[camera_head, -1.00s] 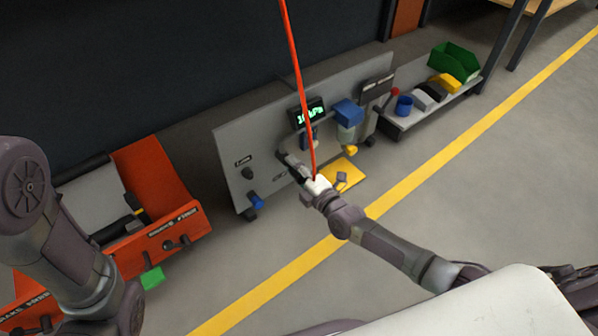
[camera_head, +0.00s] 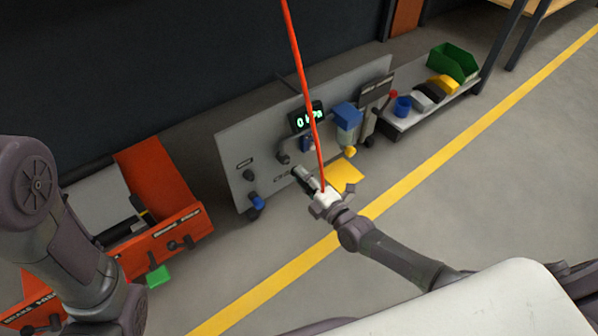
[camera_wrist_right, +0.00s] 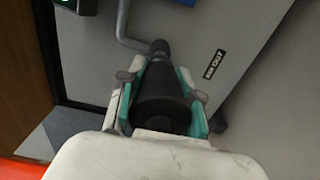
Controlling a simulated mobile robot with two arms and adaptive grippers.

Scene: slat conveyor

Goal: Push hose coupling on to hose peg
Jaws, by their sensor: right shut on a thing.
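The hose coupling is a black cylinder (camera_wrist_right: 162,95) between the teal pads of my right gripper (camera_wrist_right: 165,85) in the right wrist view. In the head view my right gripper (camera_head: 303,178) is shut on it, in front of the grey panel (camera_head: 232,150). A bent grey pipe (camera_wrist_right: 124,28) leaves the panel just beyond the coupling's narrow tip. A dark knob-like stub (camera_head: 249,175) sits lower left on the panel; I cannot tell which fitting is the hose peg. My left gripper is out of view.
The red hose (camera_head: 303,85) runs from above to my right wrist. An orange unit (camera_head: 160,185) stands left. A yellow plate (camera_head: 346,174) lies below.

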